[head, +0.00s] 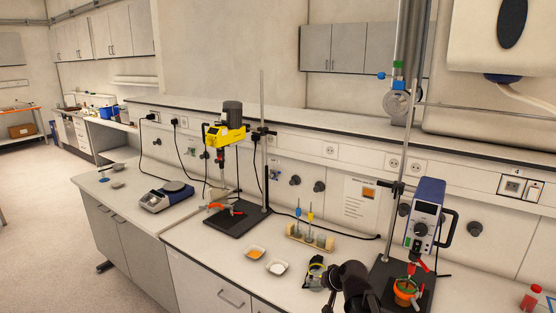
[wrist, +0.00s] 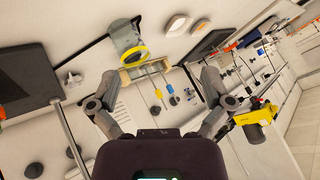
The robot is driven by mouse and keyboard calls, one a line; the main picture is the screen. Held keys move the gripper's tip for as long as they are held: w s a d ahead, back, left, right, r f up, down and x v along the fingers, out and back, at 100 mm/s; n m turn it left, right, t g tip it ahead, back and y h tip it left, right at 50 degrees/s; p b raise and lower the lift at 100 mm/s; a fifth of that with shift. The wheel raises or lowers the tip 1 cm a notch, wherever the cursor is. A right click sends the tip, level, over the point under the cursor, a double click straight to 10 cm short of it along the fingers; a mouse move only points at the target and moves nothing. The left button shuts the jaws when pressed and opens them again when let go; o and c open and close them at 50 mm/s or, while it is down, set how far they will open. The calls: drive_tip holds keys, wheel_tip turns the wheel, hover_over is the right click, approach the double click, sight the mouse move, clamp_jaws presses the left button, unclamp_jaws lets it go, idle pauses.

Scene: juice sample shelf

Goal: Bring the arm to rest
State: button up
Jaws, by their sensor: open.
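My gripper (wrist: 160,74) is open in the wrist view, its two grey fingers spread apart with nothing between them. Behind the gap are a wooden rack (wrist: 132,74) and a glass beaker with a yellow ring (wrist: 128,40), both apart from the fingers as far as I can tell. In the head view my dark arm end shows at the lower edge, in front of the bench, beside the beaker (head: 315,272); its fingers are not clear there.
The rack (head: 296,234) holds tubes and droppers; two small dishes (head: 255,252) (head: 277,267) lie left of it. A yellow stirrer (head: 228,133) on a stand is at middle left. A blue-white stirrer (head: 424,215) stands right, over an orange vessel (head: 405,289). A balance (head: 165,197) sits farther left.

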drive_tip(key=s+d+f+n+g+h, duration=0.1)
drive_tip(key=s+d+f+g+h, duration=0.1)
drive_tip(key=s, duration=0.6)
drive_tip(key=s+d+f+n+g+h+b, duration=0.1)
drive_tip(key=s+d+f+g+h, duration=0.1)
drive_tip(key=s+f+g, duration=0.2)
drive_tip(key=s+g, duration=0.1)
drive_tip(key=s, duration=0.2)
drive_tip(key=shift+s+f, duration=0.2)
drive_tip(key=shift+s, duration=0.15)
drive_tip(key=c, duration=0.6)
drive_tip(key=shift+a, duration=0.1)
